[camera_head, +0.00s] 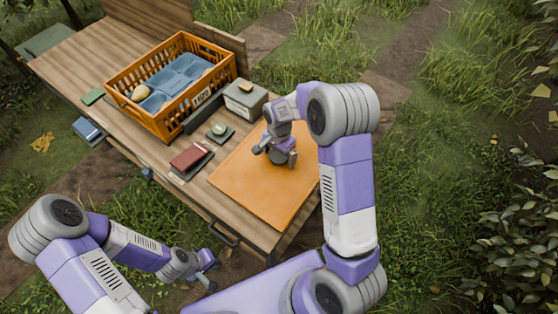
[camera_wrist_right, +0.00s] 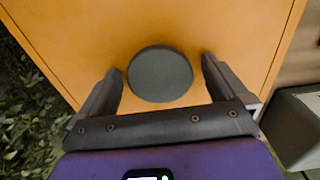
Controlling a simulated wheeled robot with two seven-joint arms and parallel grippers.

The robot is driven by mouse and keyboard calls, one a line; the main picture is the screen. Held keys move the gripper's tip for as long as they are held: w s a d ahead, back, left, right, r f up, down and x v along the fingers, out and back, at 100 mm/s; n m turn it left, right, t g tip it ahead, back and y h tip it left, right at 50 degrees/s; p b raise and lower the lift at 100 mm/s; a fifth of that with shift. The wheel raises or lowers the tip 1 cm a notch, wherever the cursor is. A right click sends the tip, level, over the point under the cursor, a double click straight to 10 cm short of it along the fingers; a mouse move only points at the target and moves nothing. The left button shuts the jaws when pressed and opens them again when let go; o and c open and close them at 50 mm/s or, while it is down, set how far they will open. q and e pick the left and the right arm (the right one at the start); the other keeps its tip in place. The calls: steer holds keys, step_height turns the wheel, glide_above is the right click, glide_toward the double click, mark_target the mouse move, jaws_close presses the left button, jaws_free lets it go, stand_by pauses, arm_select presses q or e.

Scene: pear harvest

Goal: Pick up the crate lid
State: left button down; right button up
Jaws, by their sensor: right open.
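The crate lid (camera_head: 250,190) is a flat orange panel lying on the near right end of the wooden table. It also fills much of the right wrist view (camera_wrist_right: 235,35). A round dark grey knob (camera_wrist_right: 160,74) stands on the lid. My right gripper (camera_head: 277,158) is over the lid, pointing down. In the right wrist view its two open fingers (camera_wrist_right: 162,85) lie to either side of the knob, with a gap at each side. My left gripper (camera_head: 212,274) hangs off the table's front side, empty, its fingers apart.
An orange crate (camera_head: 172,118) with a blue insert (camera_head: 178,80) and a yellowish pear (camera_head: 140,93) stands at the table's far left. A grey box (camera_head: 245,98), a small round-topped device (camera_head: 219,130) and a red book (camera_head: 191,156) lie between crate and lid.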

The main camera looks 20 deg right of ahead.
steer(key=shift+r, duration=0.1)
steer(key=c, duration=1.3)
